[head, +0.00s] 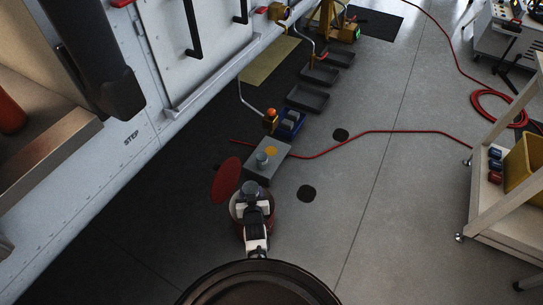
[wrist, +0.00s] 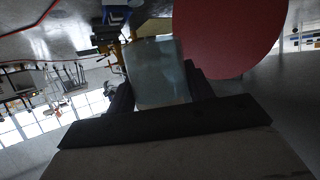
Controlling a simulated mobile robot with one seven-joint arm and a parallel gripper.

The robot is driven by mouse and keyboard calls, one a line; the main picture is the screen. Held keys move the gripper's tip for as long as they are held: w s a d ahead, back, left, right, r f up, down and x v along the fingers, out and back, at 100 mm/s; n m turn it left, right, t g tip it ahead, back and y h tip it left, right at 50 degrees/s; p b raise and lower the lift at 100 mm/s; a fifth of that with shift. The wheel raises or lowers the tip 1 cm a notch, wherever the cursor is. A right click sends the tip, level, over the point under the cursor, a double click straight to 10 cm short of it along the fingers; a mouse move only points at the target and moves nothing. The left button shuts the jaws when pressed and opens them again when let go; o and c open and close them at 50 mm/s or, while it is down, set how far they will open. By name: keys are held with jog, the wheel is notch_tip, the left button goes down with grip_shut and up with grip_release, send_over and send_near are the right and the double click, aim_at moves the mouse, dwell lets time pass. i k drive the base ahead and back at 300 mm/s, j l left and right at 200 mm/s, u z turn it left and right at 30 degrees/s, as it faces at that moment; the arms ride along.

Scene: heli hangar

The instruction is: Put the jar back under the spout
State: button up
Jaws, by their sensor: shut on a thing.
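In the wrist view a pale, translucent jar (wrist: 157,72) sits between the dark fingers of my gripper (wrist: 160,92), which is shut on it. In the head view my gripper (head: 250,188) is low over the floor, just in front of a grey box (head: 283,160). A small pale cylinder (head: 262,158) and an orange disc (head: 271,150) show at the box top; I cannot tell whether that cylinder is the held jar. A thin bent pipe (head: 243,98) runs down to an orange-topped fitting (head: 270,117) behind the box. I cannot tell which part is the spout.
A blue item (head: 291,122) and dark trays (head: 307,97) stand behind the box. A red hose (head: 375,131) crosses the floor. A cart (head: 500,215) stands right.

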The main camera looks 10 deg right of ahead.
aim_at(270, 150)
jog(key=k+j+u, duration=0.1)
jog(key=k+u, duration=0.2)
jog(key=k, duration=0.25)
jog(key=u, duration=3.4)
jog(key=k+l+u, duration=0.1)
jog(key=u, duration=0.9)
jog(key=k+j, duration=0.1)
jog(key=k, duration=0.6)
jog(key=k+j, duration=0.1)
jog(key=k, duration=0.55)
jog(key=k+u, duration=0.25)
jog(key=k, duration=0.45)
